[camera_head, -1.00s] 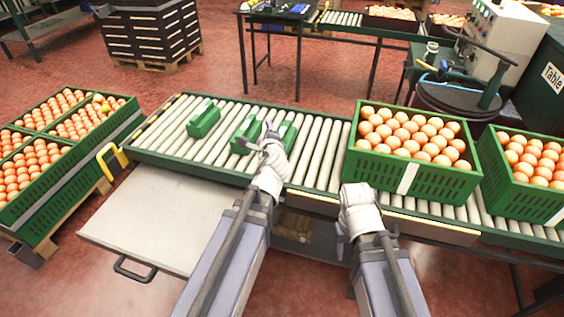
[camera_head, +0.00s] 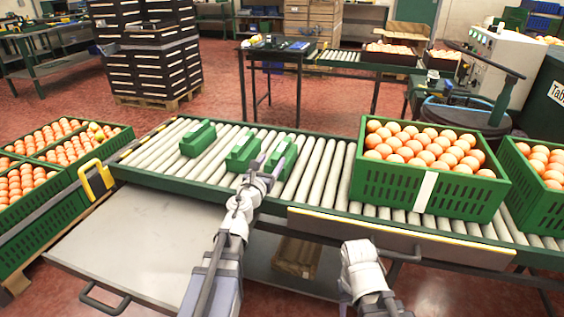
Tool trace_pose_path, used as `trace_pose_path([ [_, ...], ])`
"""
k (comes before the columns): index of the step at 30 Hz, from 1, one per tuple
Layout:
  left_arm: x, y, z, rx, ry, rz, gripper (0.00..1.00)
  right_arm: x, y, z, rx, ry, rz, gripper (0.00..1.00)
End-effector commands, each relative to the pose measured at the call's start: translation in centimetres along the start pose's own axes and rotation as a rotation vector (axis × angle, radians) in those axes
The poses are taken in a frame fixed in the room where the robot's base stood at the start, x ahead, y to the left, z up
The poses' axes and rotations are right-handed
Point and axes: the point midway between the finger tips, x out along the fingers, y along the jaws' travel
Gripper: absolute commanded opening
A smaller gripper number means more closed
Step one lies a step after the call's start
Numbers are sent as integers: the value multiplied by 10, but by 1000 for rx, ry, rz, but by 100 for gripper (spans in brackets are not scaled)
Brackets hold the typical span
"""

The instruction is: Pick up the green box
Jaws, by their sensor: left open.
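Three small green boxes lie on the roller conveyor (camera_head: 318,165): a left one (camera_head: 198,138), a middle one (camera_head: 243,152) and a right one (camera_head: 282,154). My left gripper (camera_head: 263,168) is open at the near end of the right box, between it and the middle box. One finger appears to overlap the right box's near edge; I cannot tell whether it touches. My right gripper (camera_head: 350,290) hangs low in front of the conveyor, away from the boxes, and its jaws are not clear.
A large green crate of oranges (camera_head: 405,187) stands on the conveyor to the right, with another crate (camera_head: 535,205) beyond it. Orange crates (camera_head: 60,205) stand at left. A yellow handle (camera_head: 97,178) is at the conveyor's left end. Rollers between boxes and crate are bare.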

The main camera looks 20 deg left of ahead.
Motion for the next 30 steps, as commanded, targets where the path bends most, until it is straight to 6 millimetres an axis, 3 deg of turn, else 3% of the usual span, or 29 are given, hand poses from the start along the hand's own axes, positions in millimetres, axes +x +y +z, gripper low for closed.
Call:
trace_pose_path([
  [4, 19, 0, 0, -2, 0, 0, 65, 0, 0, 0, 0, 0, 0, 50],
  [13, 31, -2, -2, -3, 0, 1, 65, 2, 0, 0, 0, 0, 0, 50],
  [21, 69, -6, -4, -4, 0, 2, 65, 4, 0, 0, -1, 0, -1, 50],
  [30, 72, -7, -4, -4, 0, 2, 63, 4, 0, 0, -1, 0, -1, 50],
])
